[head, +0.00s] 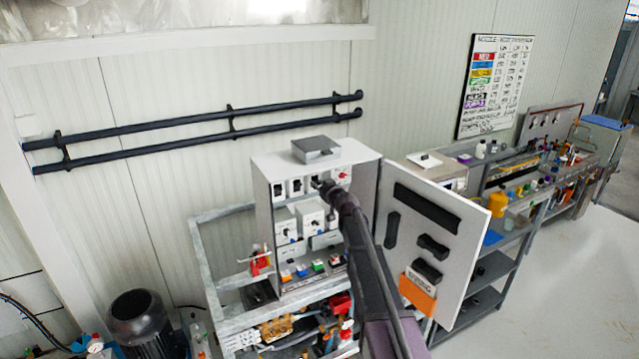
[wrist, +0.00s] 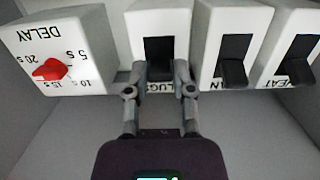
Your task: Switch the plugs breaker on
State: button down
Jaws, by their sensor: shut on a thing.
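The plugs breaker (wrist: 160,18) is a white box with a black lever (wrist: 158,55), at upper middle in the wrist view. Its label is upside down there and partly covered by my fingers, with "LUG" legible. My gripper (wrist: 159,78) has one finger on each side of the lever and is shut on it. The lever's tip is partly hidden, so I cannot tell its on or off position. In the head view, my gripper (head: 326,187) reaches into the open electrical cabinet (head: 264,215) at its top row, covering much of this breaker.
Two similar breakers (wrist: 233,40) (wrist: 295,50) stand close on the right in the wrist view. A delay timer with a red knob (wrist: 52,70) stands on the left. The cabinet door (head: 425,235) hangs open right of my arm. A bench (head: 500,235) stands beyond it.

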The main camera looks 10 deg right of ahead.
jog(key=shift+c, duration=2.4)
grip_release()
jog(key=s+d+f+m+g+h+b, duration=0.3)
jog(key=s+d+f+m+h+b, duration=0.3)
jog(key=s+f, duration=0.4)
jog(key=s+d+f+m+g+h+b, duration=0.25)
jog(key=s+d+f+h+b, duration=0.3)
jog(key=s+f+b, duration=0.45)
jog(key=s+a+f+n+g+y+b, duration=0.2)
jog(key=s+a+f+g+y+b, duration=0.1)
jog(key=s+f, duration=0.7)
jog(key=s+a+f+n+g+y+b, duration=0.3)
jog(key=s+a+f+g+b, duration=0.2)
jog(key=s+f, duration=0.6)
jog(key=s+a+g, duration=0.2)
jog(key=s+a, duration=0.1)
jog(key=s, duration=0.1)
jog(key=shift+s+a, duration=0.2)
jog(key=shift+a, duration=0.1)
